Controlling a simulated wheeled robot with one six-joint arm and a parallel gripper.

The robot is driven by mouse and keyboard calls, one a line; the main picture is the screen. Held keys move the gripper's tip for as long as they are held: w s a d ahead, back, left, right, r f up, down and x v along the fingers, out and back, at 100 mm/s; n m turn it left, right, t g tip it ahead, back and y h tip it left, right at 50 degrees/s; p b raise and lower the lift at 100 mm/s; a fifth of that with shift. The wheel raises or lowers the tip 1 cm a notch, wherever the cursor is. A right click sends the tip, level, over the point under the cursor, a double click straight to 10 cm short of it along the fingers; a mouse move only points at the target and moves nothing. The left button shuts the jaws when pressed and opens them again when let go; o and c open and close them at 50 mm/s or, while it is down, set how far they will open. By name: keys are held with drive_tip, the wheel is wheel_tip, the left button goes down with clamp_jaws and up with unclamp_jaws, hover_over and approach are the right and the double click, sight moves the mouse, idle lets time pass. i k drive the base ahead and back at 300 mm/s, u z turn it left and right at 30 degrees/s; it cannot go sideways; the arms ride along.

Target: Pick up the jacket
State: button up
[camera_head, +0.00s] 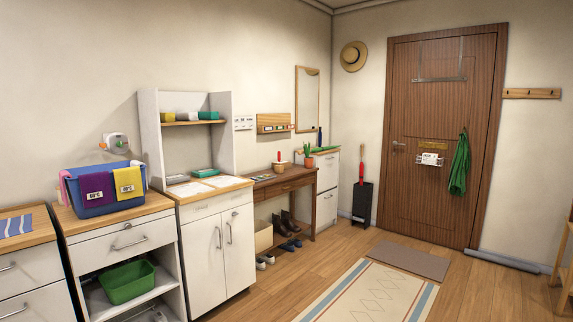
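A green garment (460,165) hangs on the right side of the brown wooden door (420,110), against its face. It looks like the jacket, but it is small in the view and its shape is narrow and folded, so I cannot be sure. No other jacket is plain to see. My gripper is not in this view.
A blue basket (100,207) with purple and yellow cloths stands on a cabinet at left. A green bin (128,283) sits on the shelf below. A patterned rug (375,295) and grey doormat (410,259) lie before the door. Open wooden floor (470,300) is at right.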

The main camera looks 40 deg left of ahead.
sight(461, 164)
drive_tip(key=u, duration=1)
drive_tip(key=i, duration=6.5)
drive_tip(key=z, duration=1.7)
